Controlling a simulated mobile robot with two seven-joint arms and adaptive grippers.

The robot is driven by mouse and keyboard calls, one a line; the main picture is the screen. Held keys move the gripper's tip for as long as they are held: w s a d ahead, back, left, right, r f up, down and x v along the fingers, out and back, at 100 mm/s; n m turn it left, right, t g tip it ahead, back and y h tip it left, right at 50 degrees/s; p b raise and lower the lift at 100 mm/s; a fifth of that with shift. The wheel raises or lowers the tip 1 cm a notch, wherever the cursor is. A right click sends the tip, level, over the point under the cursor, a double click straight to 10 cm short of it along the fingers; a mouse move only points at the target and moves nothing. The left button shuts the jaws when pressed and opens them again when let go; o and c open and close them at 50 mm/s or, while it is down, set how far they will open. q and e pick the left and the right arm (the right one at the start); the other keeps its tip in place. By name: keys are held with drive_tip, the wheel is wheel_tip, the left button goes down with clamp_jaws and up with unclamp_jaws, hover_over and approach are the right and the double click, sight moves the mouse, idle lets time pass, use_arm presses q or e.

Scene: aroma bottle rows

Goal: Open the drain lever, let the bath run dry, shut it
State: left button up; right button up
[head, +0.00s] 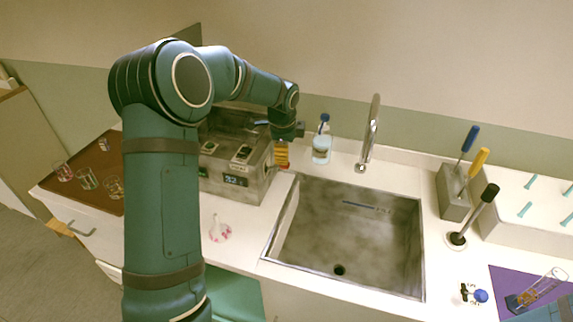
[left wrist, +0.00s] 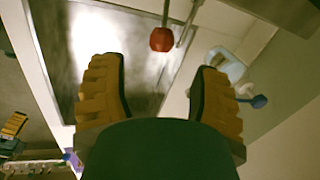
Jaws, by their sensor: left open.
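The water bath (head: 262,188) is a grey box with a lit display, standing left of the sink (head: 345,240). My left gripper (head: 282,158) is at the right side of the bath, with its orange-yellow fingers pointing down. In the left wrist view my left gripper (left wrist: 160,80) is open and empty, its two ribbed pads apart. A red knob (left wrist: 162,39) on a thin rod, which looks like the drain lever, shows beyond and between the fingers, apart from both. In the head view the lever is not visible, and the water inside the bath cannot be made out.
A clear bottle with a blue cap (head: 322,145) and the tap (head: 370,135) stand behind the sink. A small flask (head: 219,230) is in front of the bath. A holder with screwdriver-like tools (head: 455,190) stands at right. The sink is empty.

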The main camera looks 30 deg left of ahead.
sight(279, 167)
use_arm(q)
drive_tip(key=x, duration=0.8)
drive_tip(key=shift+w, duration=0.1)
clamp_jaws()
